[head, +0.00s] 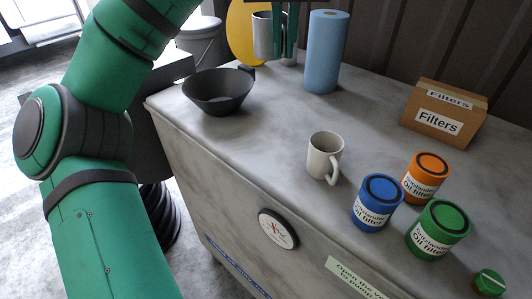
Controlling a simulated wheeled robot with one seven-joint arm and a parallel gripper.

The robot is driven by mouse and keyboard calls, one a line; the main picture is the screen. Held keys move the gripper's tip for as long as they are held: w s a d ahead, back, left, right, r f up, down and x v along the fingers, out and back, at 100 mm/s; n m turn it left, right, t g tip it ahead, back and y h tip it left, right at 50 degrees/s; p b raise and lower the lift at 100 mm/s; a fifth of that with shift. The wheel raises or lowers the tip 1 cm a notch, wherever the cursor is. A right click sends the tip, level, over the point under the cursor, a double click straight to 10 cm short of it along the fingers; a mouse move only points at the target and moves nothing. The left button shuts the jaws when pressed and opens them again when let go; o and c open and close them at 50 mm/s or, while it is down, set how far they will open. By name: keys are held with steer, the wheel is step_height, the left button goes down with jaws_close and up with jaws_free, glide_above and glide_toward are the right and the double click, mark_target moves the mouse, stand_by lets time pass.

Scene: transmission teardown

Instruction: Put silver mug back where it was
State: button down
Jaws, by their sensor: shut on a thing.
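The silver mug (262,36) is at the top of the head view, at the back of the grey worktop. My gripper (284,45) reaches down from the top edge with two green fingers and is shut on the silver mug. The fingers cover part of the mug's right side. I cannot tell whether the mug's base touches the worktop. The cream mug (322,157) stands upright mid-worktop, apart from my gripper, its handle toward the right.
A blue roll (326,55) stands close right of my gripper. A black bowl (218,92) is front left of it, and a yellow round thing (241,38) is behind. A Filters box (440,118) and blue (375,203), orange (424,178) and green cans (437,229) stand right.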

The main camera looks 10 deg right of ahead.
steer(key=s+a+f+m+h, duration=0.15)
steer(key=s+a+f, duration=0.25)
steer(key=s, duration=0.8)
steer(key=s+a+f+m, duration=0.2)
steer(key=s+a+f, duration=0.1)
steer(key=s, duration=0.9)
steer(key=w+f, duration=0.3)
steer(key=w, duration=0.1)
steer(key=w+d+f, duration=0.1)
steer(key=w+f, duration=0.2)
steer(key=w, duration=0.1)
steer(key=w+d+f, duration=0.1)
steer(key=w+f, duration=0.2)
steer(key=w, duration=0.2)
steer(key=shift+f, duration=0.15)
steer(key=shift+w+f, duration=0.2)
steer(key=shift+f, duration=0.8)
steer(key=shift+w+f, duration=0.15)
steer(key=shift+f, duration=0.85)
steer(key=shift+f, duration=0.15)
steer(key=c, duration=1.9)
jaws_free()
steer(key=shift+o, duration=0.2)
